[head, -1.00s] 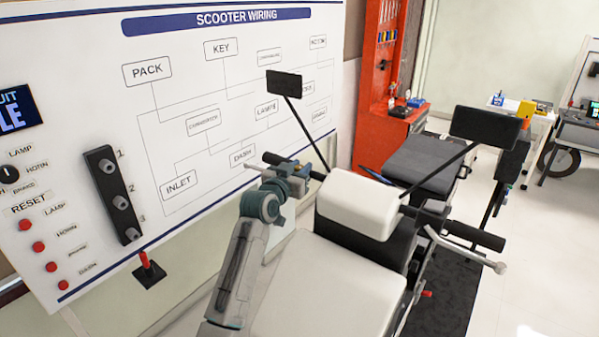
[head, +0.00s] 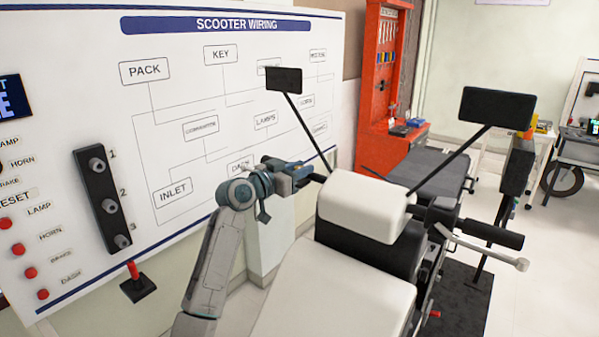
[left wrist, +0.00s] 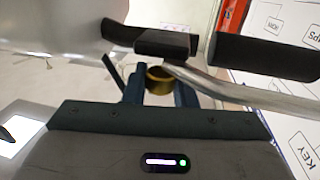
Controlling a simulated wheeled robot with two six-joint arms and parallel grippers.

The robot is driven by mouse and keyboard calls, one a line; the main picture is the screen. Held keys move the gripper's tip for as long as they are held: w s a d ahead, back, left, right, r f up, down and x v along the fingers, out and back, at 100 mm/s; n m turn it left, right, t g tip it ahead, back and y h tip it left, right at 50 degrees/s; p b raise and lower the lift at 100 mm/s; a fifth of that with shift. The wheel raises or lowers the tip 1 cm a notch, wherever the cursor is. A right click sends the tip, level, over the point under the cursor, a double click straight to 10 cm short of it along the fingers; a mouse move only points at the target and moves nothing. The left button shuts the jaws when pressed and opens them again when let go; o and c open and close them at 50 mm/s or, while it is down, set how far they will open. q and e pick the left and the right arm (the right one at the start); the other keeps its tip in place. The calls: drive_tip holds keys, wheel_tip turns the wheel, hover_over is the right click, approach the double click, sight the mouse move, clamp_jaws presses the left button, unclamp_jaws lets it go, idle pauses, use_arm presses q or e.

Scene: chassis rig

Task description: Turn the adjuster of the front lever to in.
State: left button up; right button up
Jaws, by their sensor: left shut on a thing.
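The left handlebar has a black grip (left wrist: 265,57), a black clamp (left wrist: 165,43) and a silver lever (left wrist: 245,92) in the left wrist view. A brass-coloured adjuster (left wrist: 158,82) sits below the clamp at the lever's inner end. My left gripper (head: 304,174) is at the left handlebar in the head view. Its blue fingers (left wrist: 160,90) are shut on the adjuster, one on each side. The adjuster's marking is not visible, and in the head view the gripper hides it. Another silver lever (head: 485,250) stands by the right grip (head: 493,234). My right gripper is out of view.
The scooter's white front cover (head: 365,207) is just right of my gripper. Two mirrors (head: 284,79) (head: 496,107) rise on thin stems. The wiring board (head: 170,120) stands close on the left. A red tool cabinet (head: 376,110) stands behind. Floor is clear at the right.

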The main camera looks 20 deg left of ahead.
use_arm(q)
drive_tip(key=o, duration=1)
drive_tip(key=shift+c, duration=0.2)
drive_tip(key=b+v, duration=0.4)
drive_tip(key=v, duration=0.6)
drive_tip(key=shift+s+a, duration=0.2)
drive_tip(key=shift+s, duration=0.15)
